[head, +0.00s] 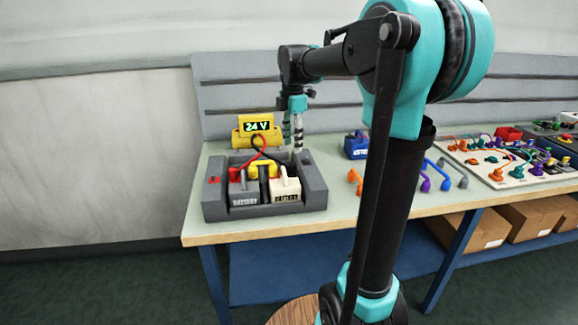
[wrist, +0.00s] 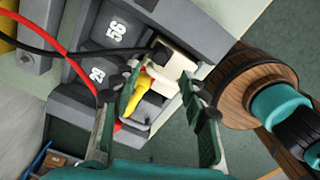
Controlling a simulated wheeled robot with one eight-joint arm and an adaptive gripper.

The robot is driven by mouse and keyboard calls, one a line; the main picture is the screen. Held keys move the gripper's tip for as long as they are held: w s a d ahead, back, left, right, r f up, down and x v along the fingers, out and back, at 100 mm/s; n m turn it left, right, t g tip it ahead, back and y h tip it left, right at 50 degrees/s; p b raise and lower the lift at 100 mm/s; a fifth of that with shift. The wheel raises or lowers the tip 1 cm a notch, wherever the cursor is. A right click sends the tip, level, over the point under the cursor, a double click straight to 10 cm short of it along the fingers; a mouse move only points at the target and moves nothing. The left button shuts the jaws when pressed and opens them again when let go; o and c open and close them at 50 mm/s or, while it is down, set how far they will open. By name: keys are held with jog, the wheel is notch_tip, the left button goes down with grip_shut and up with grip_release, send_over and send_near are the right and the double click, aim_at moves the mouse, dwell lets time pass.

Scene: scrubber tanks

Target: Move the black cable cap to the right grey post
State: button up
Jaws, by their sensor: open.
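The black cable cap (wrist: 162,54) sits at the end of a black cable by the white battery (head: 285,188), just beyond my fingertips in the wrist view; its exact seat is unclear. The white battery also shows in the wrist view (wrist: 182,62). My gripper (wrist: 165,85) is open and empty above the batteries, one finger on each side of a yellow link (wrist: 155,84). In the head view my gripper (head: 294,145) hangs over the back of the grey tray (head: 265,208). I cannot clearly tell which part is the right grey post.
A grey battery (head: 243,190) stands left of the white one. A yellow meter (head: 257,130) reading 24 V stands behind, with a red cable (wrist: 82,65) running forward. A blue box (head: 356,146) and coloured links lie right. Bench front near the tray is clear.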

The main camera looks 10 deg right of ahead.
aim_at(292, 164)
dwell(0.3)
jog(key=shift+f, duration=4.5)
grip_shut()
jog(key=shift+r, duration=0.1)
jog(key=shift+r, duration=2.9)
